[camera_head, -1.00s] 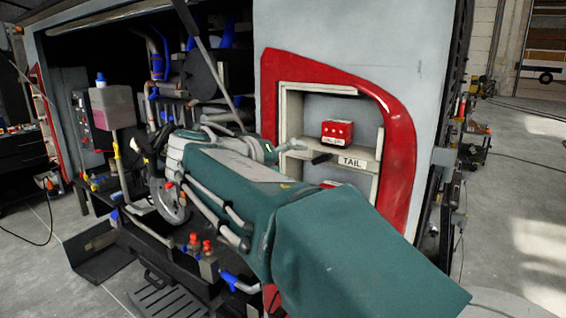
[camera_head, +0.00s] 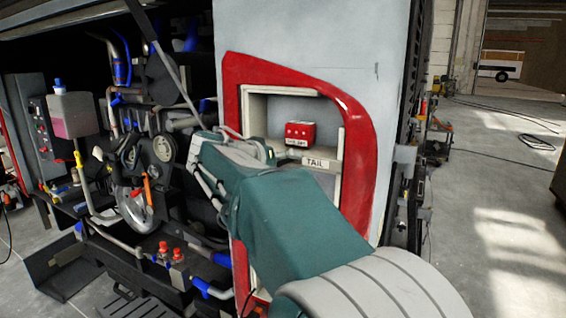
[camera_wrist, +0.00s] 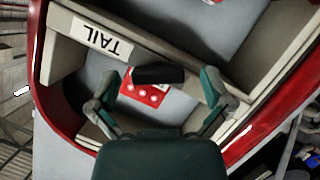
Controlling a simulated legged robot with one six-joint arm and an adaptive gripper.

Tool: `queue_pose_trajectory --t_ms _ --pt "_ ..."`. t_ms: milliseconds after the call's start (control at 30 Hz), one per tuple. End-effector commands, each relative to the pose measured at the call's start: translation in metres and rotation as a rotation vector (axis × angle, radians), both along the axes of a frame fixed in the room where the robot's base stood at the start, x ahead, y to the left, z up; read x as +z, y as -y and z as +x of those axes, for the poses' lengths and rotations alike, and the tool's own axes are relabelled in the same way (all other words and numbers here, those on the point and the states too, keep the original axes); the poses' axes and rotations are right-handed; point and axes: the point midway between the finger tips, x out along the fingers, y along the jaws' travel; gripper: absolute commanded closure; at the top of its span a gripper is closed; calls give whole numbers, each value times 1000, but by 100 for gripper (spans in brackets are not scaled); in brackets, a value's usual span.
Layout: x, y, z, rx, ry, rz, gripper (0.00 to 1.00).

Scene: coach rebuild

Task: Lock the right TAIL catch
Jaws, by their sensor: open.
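The TAIL label (camera_head: 318,164) is on a pale shelf edge inside the red-framed recess; it shows upside down in the wrist view (camera_wrist: 102,36). A black handle (camera_wrist: 158,74), seemingly the TAIL catch, shows in the wrist view beside that shelf edge. My gripper (camera_wrist: 160,80) is open, with one finger on each side of the handle in the picture. I cannot tell its depth from the handle or any contact.
A red box with white buttons (camera_head: 300,133) sits on the shelf above the label. The red frame (camera_head: 362,130) surrounds the recess closely. Open engine machinery with hoses and pulleys (camera_head: 150,150) lies to the left. Clear floor (camera_head: 500,220) is at right.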

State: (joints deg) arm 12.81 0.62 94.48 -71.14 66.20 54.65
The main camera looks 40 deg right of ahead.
Motion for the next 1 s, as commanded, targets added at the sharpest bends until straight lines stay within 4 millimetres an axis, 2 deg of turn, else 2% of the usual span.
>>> queue_pose_trajectory --t_ms 267,300,467,500,767,1000 --pt "-1 3 1 1 0 -1 0" --pt "-1 3 1 0 0 0 4" --pt "-1 3 1 1 0 -1 76" --pt "-1 3 1 1 -1 -1 82" --pt "-2 2 1 2 -8 -2 82" --pt "-3 2 2 2 -80 -30 82"
